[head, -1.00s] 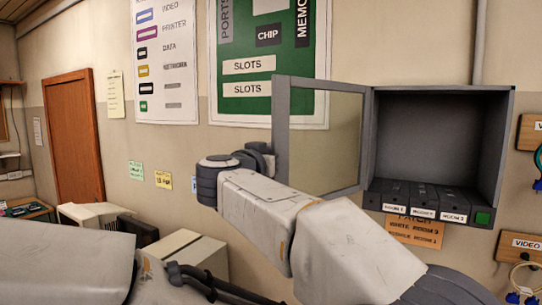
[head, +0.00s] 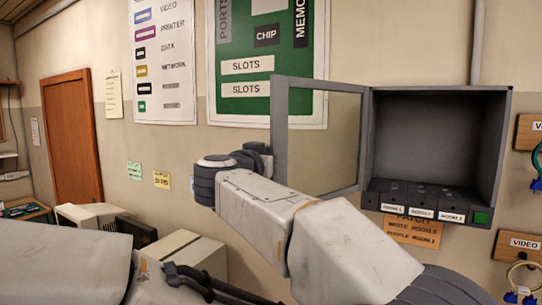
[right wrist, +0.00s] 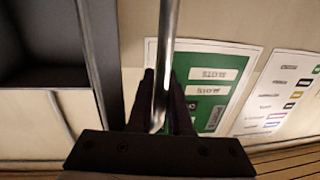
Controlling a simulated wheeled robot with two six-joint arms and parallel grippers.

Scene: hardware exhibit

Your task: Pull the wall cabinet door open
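The grey wall cabinet (head: 510,140) hangs on the right in the head view. Its glass-paned door (head: 281,120) stands wide open, swung out to the left of the box, and the interior shows. In the right wrist view a vertical metal door handle (right wrist: 167,60) runs between the two dark fingers of my right gripper (right wrist: 161,75), which look closed around it. The door frame (right wrist: 96,60) is just left of the handle there. In the head view my right gripper is mostly hidden by its own wrist. My left gripper is out of view; only its arm shows at lower left.
Black labelled units (head: 420,196) stand along the cabinet's bottom. An orange note (head: 412,231) is below it. Boards with cables (head: 522,246) hang at right. A green poster (head: 245,105) is on the wall behind the door. Beige boxes (head: 190,250) stand below left.

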